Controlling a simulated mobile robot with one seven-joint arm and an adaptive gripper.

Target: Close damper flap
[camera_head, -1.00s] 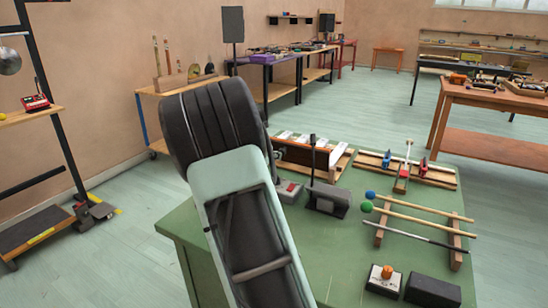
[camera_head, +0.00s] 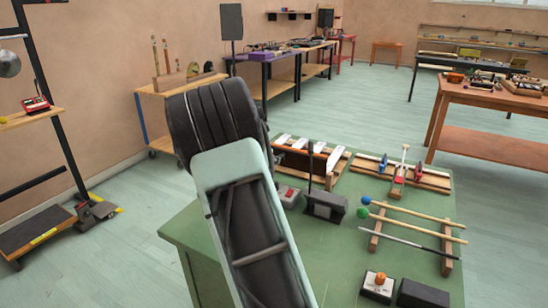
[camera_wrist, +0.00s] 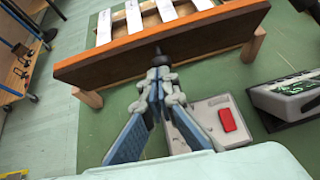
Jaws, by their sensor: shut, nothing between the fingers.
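The instrument with white bars (camera_head: 318,148) stands on the green table. A brown-orange board, which looks like the damper flap (camera_head: 294,160), runs along its near side. In the wrist view the board (camera_wrist: 200,38) crosses the upper middle, tilted, with the white bars (camera_wrist: 170,12) behind it. My gripper (camera_wrist: 158,52) is shut and empty, its tips in front of the board's face near the middle. I cannot tell whether they touch it.
A grey box with a red button (camera_wrist: 228,120) sits close beside and below my gripper. A dark block with an upright post (camera_head: 325,207) stands to its right. Mallets on a wooden rack (camera_head: 375,237) and small boxes (camera_head: 379,287) fill the table's right side.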

